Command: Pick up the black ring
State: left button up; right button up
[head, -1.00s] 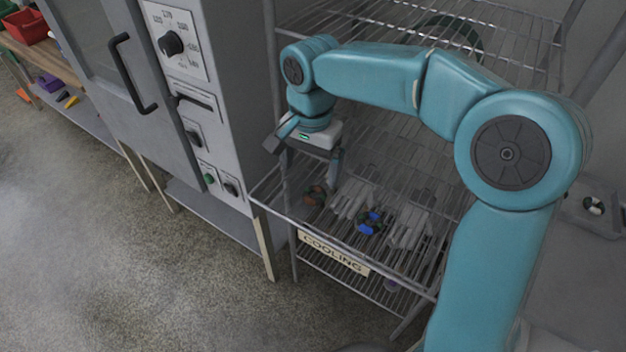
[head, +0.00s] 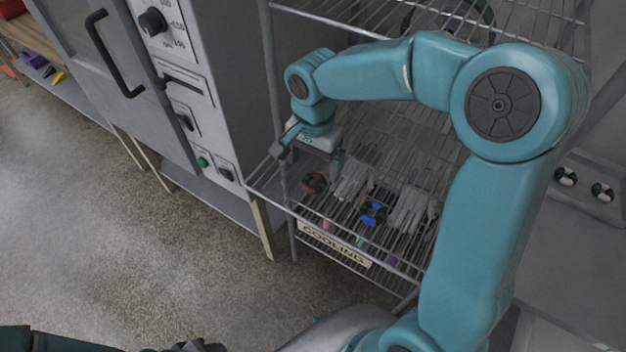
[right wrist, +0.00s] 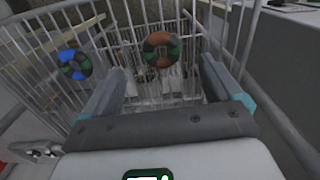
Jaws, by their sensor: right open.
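Two dark rings lie on the wire shelf. One ring (head: 314,183) has orange-brown bands and shows in the right wrist view (right wrist: 160,49). The other ring (head: 373,213) has blue bands and lies to its right; in the right wrist view it is at left (right wrist: 74,64). I cannot tell which is the black ring; neither is plain black. My right gripper (head: 309,160) is open and empty, just above and behind the brown-banded ring, which shows beyond its fingers (right wrist: 163,82) in the wrist view. My left gripper (head: 197,346) is partly cut off at the bottom edge; its jaws are unclear.
Grey gloves (head: 352,182) lie between the rings, and more (head: 410,212) lie right of the blue-banded one. A grey oven (head: 190,80) stands close at left.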

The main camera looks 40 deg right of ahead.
aim_at(314, 186)
jog(key=shift+s+f, duration=0.15)
jog(key=shift+f, duration=0.45)
jog(key=f, duration=0.4)
jog(key=shift+w+f+p, duration=0.25)
jog(key=shift+f+p, duration=0.1)
jog(key=shift+p, duration=0.05)
jog(key=shift+s, duration=0.1)
jog(key=shift+c, duration=0.9)
jog(key=c, duration=0.9)
